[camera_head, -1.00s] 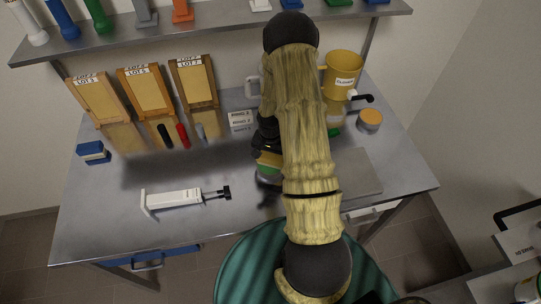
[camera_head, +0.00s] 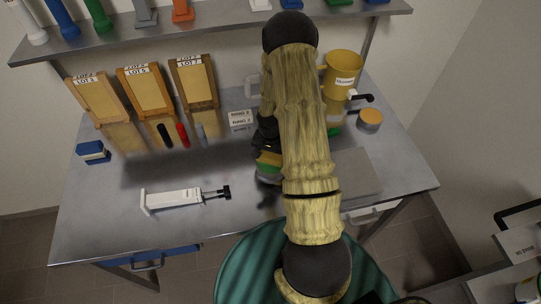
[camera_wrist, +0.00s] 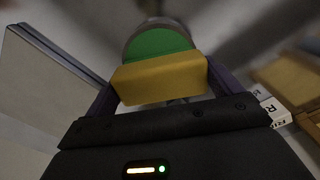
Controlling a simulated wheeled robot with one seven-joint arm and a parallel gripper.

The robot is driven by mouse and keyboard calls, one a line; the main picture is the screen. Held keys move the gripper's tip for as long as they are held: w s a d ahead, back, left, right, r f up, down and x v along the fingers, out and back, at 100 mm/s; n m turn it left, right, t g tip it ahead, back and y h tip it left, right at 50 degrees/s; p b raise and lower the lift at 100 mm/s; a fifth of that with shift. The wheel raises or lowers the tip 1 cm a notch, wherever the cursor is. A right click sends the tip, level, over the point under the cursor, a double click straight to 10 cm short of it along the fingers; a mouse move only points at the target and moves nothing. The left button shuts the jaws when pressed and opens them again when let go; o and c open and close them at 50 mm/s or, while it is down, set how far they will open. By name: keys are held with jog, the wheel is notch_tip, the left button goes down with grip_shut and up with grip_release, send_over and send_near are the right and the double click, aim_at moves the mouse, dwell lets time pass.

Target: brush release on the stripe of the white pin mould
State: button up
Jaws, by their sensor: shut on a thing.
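My gripper (camera_wrist: 160,82) is shut on a yellow block (camera_wrist: 158,78), which sits between its two dark fingers in the wrist view. A green round face (camera_wrist: 157,43) shows just beyond the block; I cannot tell whether they are joined. In the head view the yellow block (camera_head: 268,159) shows beside my arm, low over the bench, with a grey round thing (camera_head: 268,178) under it. White upright pieces with flared bases stand on the shelf, one at far left (camera_head: 30,28) and one near the middle (camera_head: 260,4). I cannot tell which is the white pin mould, and no stripe shows clearly.
Framed lot boards (camera_head: 148,92) lean at the bench's back left. A white syringe-like tool (camera_head: 176,199), a blue block (camera_head: 93,152) and several small markers (camera_head: 183,135) lie on the bench. A yellow container (camera_head: 342,72) and an orange-lidded jar (camera_head: 370,118) stand right of my arm.

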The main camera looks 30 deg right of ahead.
aim_at(271, 155)
jog(key=shift+s, duration=0.1)
dwell(0.5)
jog(key=shift+r+p, duration=2.4)
jog(key=shift+r, duration=1.1)
